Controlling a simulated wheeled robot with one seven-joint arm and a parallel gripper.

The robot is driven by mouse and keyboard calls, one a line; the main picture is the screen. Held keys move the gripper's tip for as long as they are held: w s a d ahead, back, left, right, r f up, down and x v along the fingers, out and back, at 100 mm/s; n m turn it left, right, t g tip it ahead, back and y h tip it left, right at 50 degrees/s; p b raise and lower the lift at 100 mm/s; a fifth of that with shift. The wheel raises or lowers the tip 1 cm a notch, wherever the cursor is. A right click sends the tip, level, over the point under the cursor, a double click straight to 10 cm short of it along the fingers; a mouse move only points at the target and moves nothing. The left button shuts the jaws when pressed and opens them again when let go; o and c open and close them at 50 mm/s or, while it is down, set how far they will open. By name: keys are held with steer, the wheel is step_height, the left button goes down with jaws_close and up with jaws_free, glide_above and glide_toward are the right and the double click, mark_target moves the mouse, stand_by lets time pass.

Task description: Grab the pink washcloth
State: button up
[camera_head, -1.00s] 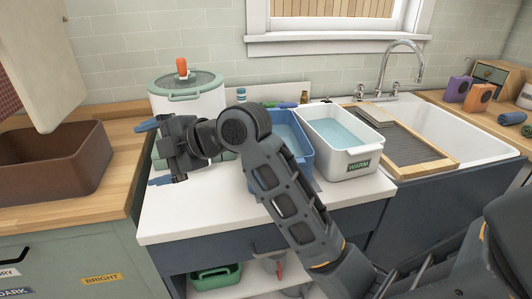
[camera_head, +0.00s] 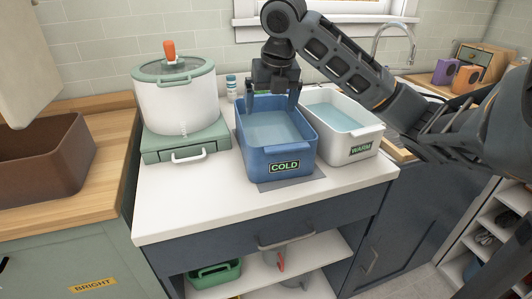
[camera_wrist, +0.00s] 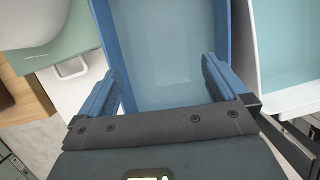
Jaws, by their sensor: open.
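No pink washcloth can be made out in any view. My gripper (camera_head: 272,106) points down over the back part of the blue tub labelled COLD (camera_head: 285,162), with its fingers apart. In the wrist view my gripper (camera_wrist: 163,85) is open, with blue fingertips on either side and nothing held between them. Below it in that view is the water of the blue tub (camera_wrist: 110,28). A faint paler rectangular patch shows in the water, and I cannot tell what it is.
A white tub labelled WARM (camera_head: 350,154) stands right of the blue tub. A white pot with a green lid (camera_head: 178,102) stands left on a green base. A brown bin (camera_head: 45,170) sits on the wooden counter. The white counter front (camera_head: 215,205) is clear.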

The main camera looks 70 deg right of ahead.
steer(key=b, duration=0.3)
glide_toward(271, 140)
steer(key=shift+w+d+f, duration=0.4)
steer(key=shift+w+f, duration=0.2)
steer(key=shift+f, duration=0.1)
steer(key=shift+s+p+x, duration=0.15)
steer(key=shift+x, duration=1.7)
steer(key=shift+s+p+x, duration=0.15)
steer(key=shift+s+x, duration=0.05)
steer(key=shift+x, duration=1.7)
steer(key=shift+a+f, duration=0.1)
steer(key=shift+c, duration=0.4)
steer(key=c, duration=1)
